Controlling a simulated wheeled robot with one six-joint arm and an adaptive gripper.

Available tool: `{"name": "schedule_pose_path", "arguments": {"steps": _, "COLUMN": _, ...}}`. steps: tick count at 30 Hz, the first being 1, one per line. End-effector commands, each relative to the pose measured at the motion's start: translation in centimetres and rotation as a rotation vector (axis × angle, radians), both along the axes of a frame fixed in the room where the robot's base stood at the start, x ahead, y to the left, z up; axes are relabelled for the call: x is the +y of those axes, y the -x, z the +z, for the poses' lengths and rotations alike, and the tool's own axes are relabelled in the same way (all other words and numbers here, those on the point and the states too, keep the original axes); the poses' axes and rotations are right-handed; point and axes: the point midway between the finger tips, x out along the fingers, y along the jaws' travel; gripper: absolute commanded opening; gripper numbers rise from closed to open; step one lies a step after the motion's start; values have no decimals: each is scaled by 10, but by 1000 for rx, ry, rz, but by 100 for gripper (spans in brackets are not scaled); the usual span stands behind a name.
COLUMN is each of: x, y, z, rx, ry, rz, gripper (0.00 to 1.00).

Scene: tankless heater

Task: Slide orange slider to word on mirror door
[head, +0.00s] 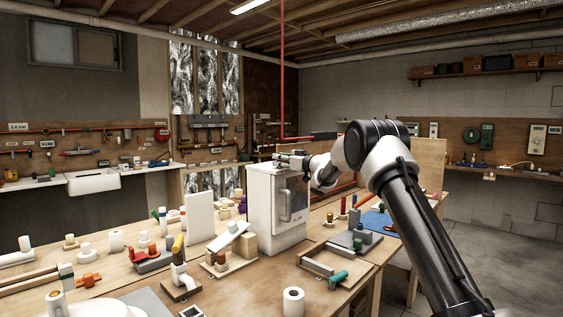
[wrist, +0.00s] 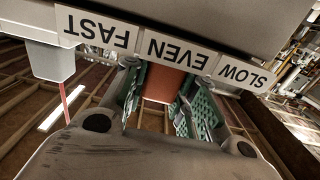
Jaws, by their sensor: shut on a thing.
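The orange slider (wrist: 167,84) sits between the green-padded fingers of my gripper (wrist: 162,98) in the wrist view. My gripper is shut on it. The label strip shows upside down there, with FAST (wrist: 97,28), EVEN (wrist: 176,48) and SLOW (wrist: 243,72). The slider's visible part lies beside the EVEN label. The slider is hidden in the head view.
The cabinet stands on a wooden bench crowded with fittings. A tilted white piece on a wooden block (head: 221,258), a white roll (head: 293,301) and a grey-and-wood fixture (head: 343,262) stand nearby. A red vertical pipe (head: 283,70) rises behind the cabinet.

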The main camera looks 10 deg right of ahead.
Motion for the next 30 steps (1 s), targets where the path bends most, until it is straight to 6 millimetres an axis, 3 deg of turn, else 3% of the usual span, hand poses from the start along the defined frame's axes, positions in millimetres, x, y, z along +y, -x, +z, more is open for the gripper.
{"name": "schedule_pose_path", "arguments": {"steps": 7, "x": 34, "y": 24, "z": 0, "rx": 2, "ry": -1, "rz": 4, "gripper": 0}}
{"name": "schedule_pose_path", "arguments": {"steps": 17, "x": 40, "y": 28, "z": -1, "rx": 1, "ry": 1, "rz": 5, "gripper": 0}}
{"name": "schedule_pose_path", "arguments": {"steps": 18, "x": 40, "y": 28, "z": -1, "rx": 2, "ry": 1, "rz": 5, "gripper": 29}}
{"name": "schedule_pose_path", "arguments": {"steps": 21, "x": 40, "y": 28, "z": -1, "rx": 2, "ry": 1, "rz": 5, "gripper": 47}}
{"name": "schedule_pose_path", "arguments": {"steps": 30, "x": 39, "y": 28, "z": -1, "rx": 1, "ry": 1, "rz": 3, "gripper": 50}}
